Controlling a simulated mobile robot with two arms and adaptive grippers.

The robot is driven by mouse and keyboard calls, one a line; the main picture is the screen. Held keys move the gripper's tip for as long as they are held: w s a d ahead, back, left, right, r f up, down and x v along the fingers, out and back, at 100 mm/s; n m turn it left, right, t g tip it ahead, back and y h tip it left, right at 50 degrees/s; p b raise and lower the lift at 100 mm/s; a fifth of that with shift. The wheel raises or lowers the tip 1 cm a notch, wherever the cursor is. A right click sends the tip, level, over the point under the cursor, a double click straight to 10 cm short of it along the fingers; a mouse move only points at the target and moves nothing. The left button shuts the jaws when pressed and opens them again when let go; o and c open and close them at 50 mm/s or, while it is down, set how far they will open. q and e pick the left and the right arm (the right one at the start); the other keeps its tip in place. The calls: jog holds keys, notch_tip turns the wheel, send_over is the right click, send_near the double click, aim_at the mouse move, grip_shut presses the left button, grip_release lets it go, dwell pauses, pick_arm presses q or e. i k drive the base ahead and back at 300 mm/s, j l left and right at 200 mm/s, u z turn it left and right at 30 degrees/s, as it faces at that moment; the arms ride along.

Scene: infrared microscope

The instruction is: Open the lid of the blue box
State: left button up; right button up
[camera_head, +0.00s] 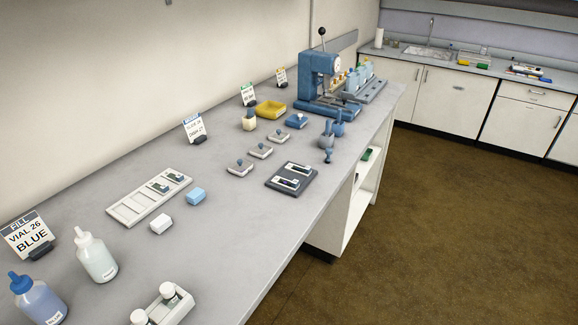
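A small light-blue box (195,196) sits on the grey bench top (235,240), to the right of a similar white box (160,224). Its top looks closed, but it is too small to make out the lid's seam. Nothing touches it. Neither of my grippers is in view.
A pale slotted tray (125,209) lies behind the boxes. A dark plate (280,185) and several small grey blocks stand to the right. Two bottles, a blue-capped one (38,300) and a white one (97,257), and a vial rack (170,308) are nearer. A blue press (318,82) stands farther back.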

aim_at(298, 119)
jog(key=u, duration=0.25)
jog(key=i+l+u, duration=0.25)
jog(key=l+u, duration=0.3)
jog(key=i+l+u, duration=0.1)
jog(key=l+u, duration=0.15)
